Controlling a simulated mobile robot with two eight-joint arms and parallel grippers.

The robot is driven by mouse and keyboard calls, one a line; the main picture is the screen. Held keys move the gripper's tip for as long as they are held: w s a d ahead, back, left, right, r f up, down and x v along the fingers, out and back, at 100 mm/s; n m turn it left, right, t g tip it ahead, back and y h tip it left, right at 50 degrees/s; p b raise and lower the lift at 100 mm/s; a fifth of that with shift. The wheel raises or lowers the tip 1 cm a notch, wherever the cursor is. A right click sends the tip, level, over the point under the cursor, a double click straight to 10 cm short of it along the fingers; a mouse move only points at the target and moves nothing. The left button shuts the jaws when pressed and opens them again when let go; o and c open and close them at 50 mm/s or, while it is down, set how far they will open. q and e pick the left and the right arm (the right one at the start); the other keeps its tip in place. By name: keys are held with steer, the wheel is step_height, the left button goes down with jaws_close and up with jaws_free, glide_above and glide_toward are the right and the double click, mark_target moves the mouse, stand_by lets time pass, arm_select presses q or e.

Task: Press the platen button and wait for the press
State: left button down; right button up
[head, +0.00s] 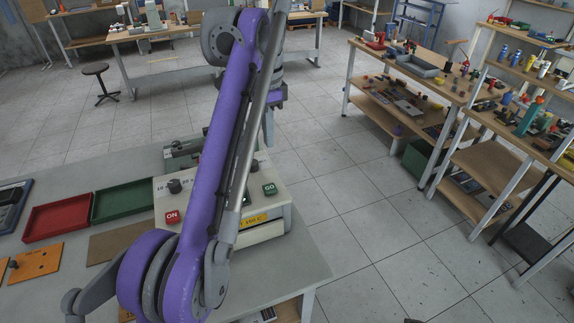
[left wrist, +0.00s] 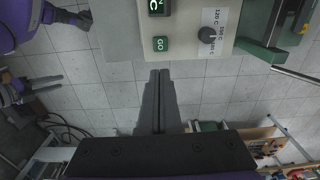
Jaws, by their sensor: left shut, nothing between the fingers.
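A pale control box (head: 278,213) stands on the grey bench, partly hidden behind my left arm. Its green GO button (head: 269,189) is at the right and its red ON button (head: 172,217) at the left front. In the left wrist view the GO button (left wrist: 160,44) lies just beyond the fingertips.
A black knob (left wrist: 206,35) sits beside GO. A green metal device (left wrist: 262,45) is to its right. A red tray (head: 57,217) and green tray (head: 122,201) lie left of the box. Cluttered shelves stand at the right, with open floor (head: 370,220) between.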

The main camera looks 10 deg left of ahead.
arm_select(q)
steer(key=shift+w+d+r, duration=0.1)
steer(key=shift+w+d, duration=0.1)
steer(key=shift+w, duration=0.15)
arm_select(e)
steer(key=shift+w+d, duration=0.15)
steer(key=shift+w, duration=0.15)
arm_select(q)
steer(key=shift+s, duration=0.1)
arm_select(e)
steer(key=shift+s, duration=0.15)
arm_select(q)
steer(key=b, duration=0.4)
glide_above(273, 186)
step_height(273, 186, down, 8)
steer(key=shift+s+f, duration=0.1)
steer(key=shift+s, duration=0.05)
step_height(273, 186, down, 5)
steer(key=shift+b, duration=0.9)
steer(key=shift+f, duration=0.4)
arm_select(e)
step_height(273, 186, down, 8)
steer(key=s, duration=0.2)
steer(key=shift+r, duration=0.25)
